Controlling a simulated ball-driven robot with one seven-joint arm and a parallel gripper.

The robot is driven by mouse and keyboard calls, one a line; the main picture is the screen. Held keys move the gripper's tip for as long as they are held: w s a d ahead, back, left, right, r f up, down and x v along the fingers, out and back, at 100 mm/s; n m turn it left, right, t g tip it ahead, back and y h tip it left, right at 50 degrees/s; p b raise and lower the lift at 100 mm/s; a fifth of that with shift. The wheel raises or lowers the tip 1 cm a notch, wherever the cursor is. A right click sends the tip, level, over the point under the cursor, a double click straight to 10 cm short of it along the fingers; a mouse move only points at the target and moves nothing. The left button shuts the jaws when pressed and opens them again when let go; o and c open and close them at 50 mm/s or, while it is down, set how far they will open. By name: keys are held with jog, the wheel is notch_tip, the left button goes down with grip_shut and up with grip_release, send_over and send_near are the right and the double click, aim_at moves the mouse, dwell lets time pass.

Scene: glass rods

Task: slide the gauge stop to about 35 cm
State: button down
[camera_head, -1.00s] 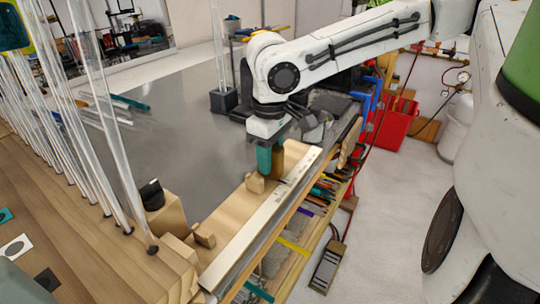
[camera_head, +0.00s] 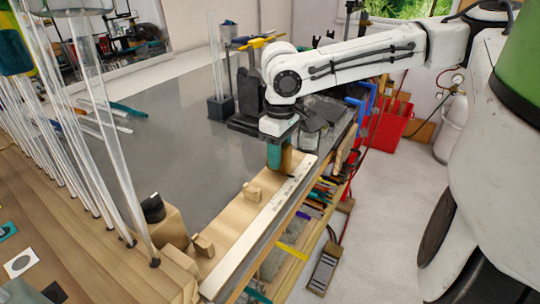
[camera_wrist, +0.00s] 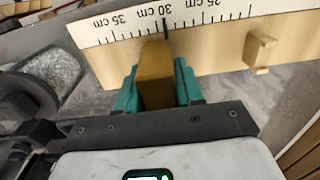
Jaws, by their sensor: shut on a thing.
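The gauge stop (camera_wrist: 156,75) is a brown-gold block against the ruler board in the wrist view. My gripper (camera_wrist: 158,90) is shut on it, one teal finger on each side. The ruler scale (camera_wrist: 190,22) appears upside down, with 35 cm to the left and 25 cm to the right. A thick black line at the stop's top is close to the 30 cm label. In the head view my gripper (camera_head: 280,158) is over the far part of the ruler (camera_head: 258,228), and the stop (camera_head: 287,160) is partly hidden behind a finger.
A small pale wooden block (camera_head: 252,190) is fixed or resting on the board, nearer the front; it also shows right of the stop in the wrist view (camera_wrist: 260,50). Upright glass rods (camera_head: 85,140) stand at left. The grey tabletop (camera_head: 185,135) is mostly clear.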

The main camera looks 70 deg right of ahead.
jog(key=shift+s+d, duration=0.25)
jog(key=shift+d, duration=0.85)
jog(key=c, duration=0.8)
grip_release()
notch_tip(320, 180, up, 11)
jog(key=shift+o, duration=0.4)
jog(key=shift+f, duration=0.1)
